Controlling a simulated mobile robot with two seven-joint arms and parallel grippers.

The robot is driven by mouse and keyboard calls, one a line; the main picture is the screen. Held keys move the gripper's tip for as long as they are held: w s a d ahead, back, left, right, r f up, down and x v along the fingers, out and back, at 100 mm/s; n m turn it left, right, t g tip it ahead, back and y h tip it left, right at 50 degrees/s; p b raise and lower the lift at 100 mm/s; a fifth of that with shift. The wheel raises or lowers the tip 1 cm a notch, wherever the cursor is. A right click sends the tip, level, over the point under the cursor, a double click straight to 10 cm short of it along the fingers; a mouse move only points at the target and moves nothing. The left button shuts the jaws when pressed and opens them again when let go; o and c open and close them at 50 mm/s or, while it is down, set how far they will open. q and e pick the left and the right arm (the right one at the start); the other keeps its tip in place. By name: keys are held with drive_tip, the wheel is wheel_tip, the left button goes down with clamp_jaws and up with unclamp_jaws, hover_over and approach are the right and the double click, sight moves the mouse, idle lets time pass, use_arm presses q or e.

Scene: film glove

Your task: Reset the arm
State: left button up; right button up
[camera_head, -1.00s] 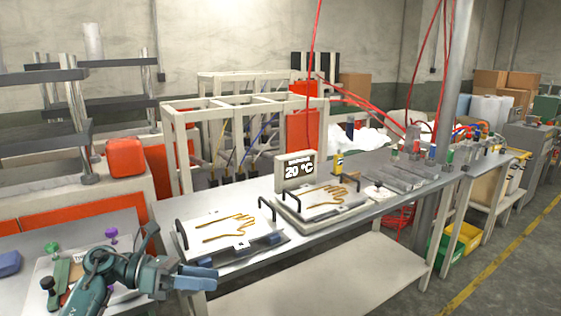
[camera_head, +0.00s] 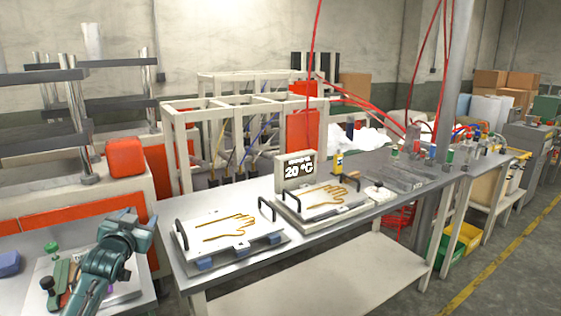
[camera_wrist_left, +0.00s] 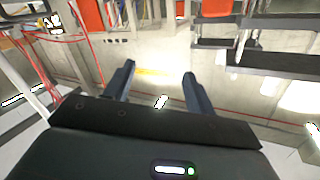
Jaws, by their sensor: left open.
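My left arm comes in at the lower left of the head view, folded up over the left table. Its gripper (camera_wrist_left: 158,82) is open and empty in the left wrist view, with its two fingers apart. In the head view the fingers are hard to make out at the arm's upper end (camera_head: 126,226). The left wrist view shows a wall, red hoses and shelving tilted or upside down beyond the fingers. My right gripper is not in view.
A plate with a yellow hand outline (camera_head: 205,229) lies on the grey workbench, and a second one (camera_head: 312,198) beside it. A display reading 20 °C (camera_head: 296,170) stands behind. A green-topped tool (camera_head: 52,248) and a blue object (camera_head: 9,263) are on the left table.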

use_arm(q)
drive_tip(key=s+d+f+m+g+h, duration=0.1)
drive_tip(key=s+d+f+g+h, duration=0.1)
drive_tip(key=s+d+f, duration=0.6)
drive_tip(key=s+d+f+m+g+h, duration=0.1)
drive_tip(key=s+d+f, duration=0.4)
drive_tip(key=s+f, duration=0.65)
drive_tip(key=s+d+f+g, duration=0.1)
drive_tip(key=s+d+f, duration=0.1)
drive_tip(key=s, duration=0.4)
drive_tip(key=s+d+f+n+g+h, duration=0.1)
drive_tip(key=s+d+f, duration=0.1)
drive_tip(key=s, duration=0.5)
drive_tip(key=s+d+f+g+h, duration=0.1)
drive_tip(key=s+d+f, duration=0.1)
drive_tip(key=s+d, duration=0.2)
drive_tip(key=s, duration=0.3)
drive_tip(key=shift+d+f, duration=0.25)
drive_tip(key=shift+f, duration=0.1)
